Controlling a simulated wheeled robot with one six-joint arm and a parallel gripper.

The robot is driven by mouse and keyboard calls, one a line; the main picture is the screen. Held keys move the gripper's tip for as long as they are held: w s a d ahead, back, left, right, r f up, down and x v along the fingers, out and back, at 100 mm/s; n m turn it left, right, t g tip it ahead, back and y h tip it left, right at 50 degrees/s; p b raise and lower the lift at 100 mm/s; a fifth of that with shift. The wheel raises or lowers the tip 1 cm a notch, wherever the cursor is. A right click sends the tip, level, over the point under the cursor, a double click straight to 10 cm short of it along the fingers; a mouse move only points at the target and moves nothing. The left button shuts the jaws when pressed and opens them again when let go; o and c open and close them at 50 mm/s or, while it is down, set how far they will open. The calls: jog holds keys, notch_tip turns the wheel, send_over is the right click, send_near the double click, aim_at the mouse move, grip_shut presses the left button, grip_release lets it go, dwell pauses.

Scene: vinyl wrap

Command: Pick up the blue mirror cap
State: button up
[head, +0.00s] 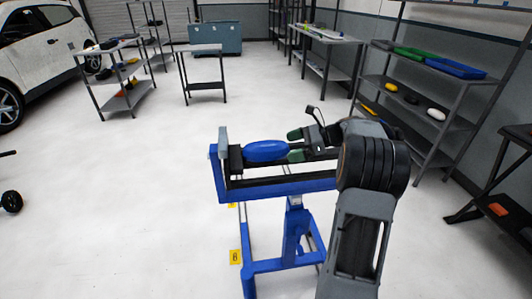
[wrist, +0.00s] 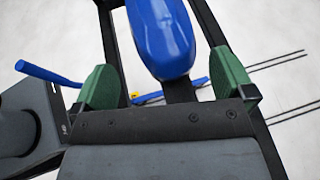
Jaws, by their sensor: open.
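The blue mirror cap (head: 266,151) is a smooth, rounded shell. It rests on the blue and black stand (head: 277,186), beside the stand's upright plate at the left. In the wrist view the cap (wrist: 162,38) is at the top centre, and its far end runs out of the frame. My gripper (head: 295,144) is just right of the cap in the head view.
A grey shelf (head: 440,87) at the right holds coloured trays and several caps. Another shelf (head: 128,101) with caps stands at the back left, near a white car (head: 40,50). A small grey table (head: 203,49) stands at the back.

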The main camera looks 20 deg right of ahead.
aim_at(279, 150)
jog(key=x, duration=0.5)
jog(key=shift+w+f+b, duration=0.1)
jog(key=shift+f+b, duration=0.1)
jog(key=shift+b, duration=0.2)
jog(key=shift+d, duration=0.1)
jog(key=c, duration=1)
jog(key=shift+r, duration=0.1)
